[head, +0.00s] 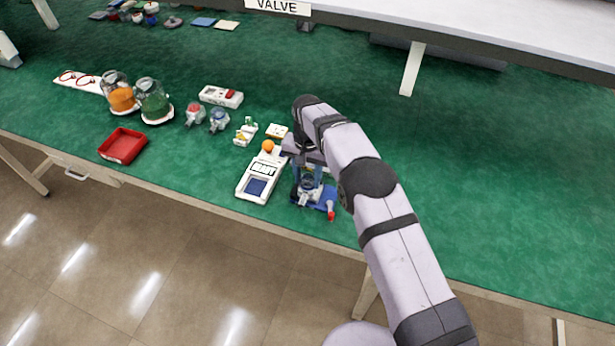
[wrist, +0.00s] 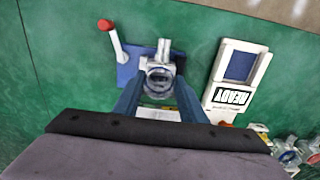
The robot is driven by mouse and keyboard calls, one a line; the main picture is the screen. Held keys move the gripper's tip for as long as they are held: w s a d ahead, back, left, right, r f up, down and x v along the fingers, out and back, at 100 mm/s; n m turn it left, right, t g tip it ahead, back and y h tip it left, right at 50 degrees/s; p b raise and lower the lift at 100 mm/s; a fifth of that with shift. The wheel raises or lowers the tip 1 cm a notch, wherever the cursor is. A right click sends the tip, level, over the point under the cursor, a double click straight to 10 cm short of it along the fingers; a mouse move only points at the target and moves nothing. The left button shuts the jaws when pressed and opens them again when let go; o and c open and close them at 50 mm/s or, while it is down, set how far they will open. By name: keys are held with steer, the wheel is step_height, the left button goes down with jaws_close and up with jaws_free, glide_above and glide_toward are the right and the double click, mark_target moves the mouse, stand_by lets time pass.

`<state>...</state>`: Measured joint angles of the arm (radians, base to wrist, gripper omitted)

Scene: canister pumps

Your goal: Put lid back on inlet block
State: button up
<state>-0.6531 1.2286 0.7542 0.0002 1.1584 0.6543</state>
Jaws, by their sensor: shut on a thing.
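My gripper (wrist: 160,84) points down over a blue base plate (wrist: 131,67) with a pale metal inlet block (wrist: 164,55) on it. Its blue fingers are shut on a round, glassy piece with a dark rim, which seems to be the lid (wrist: 158,78). In the head view my gripper (head: 307,182) is over the blue base (head: 322,198) near the table's front edge, with the clear round part (head: 308,192) below the fingers. I cannot tell whether the lid touches the block. The fingers hide part of both.
A red-tipped lever (wrist: 107,29) stands on the base's corner. Small valves, glass jars (head: 152,99) and a red tray (head: 122,146) are further left. The table right of my arm is clear.

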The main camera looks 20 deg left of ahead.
stand_by(0.8)
steer(key=o, duration=1.6)
steer(key=shift+c, duration=0.2)
steer(key=shift+r, duration=0.1)
steer(key=shift+r+p, duration=2)
steer(key=shift+r, duration=1.4)
jaws_close()
steer(key=shift+f+b, duration=1.5)
steer(key=shift+f, duration=1.05)
steer(key=shift+r, duration=0.15)
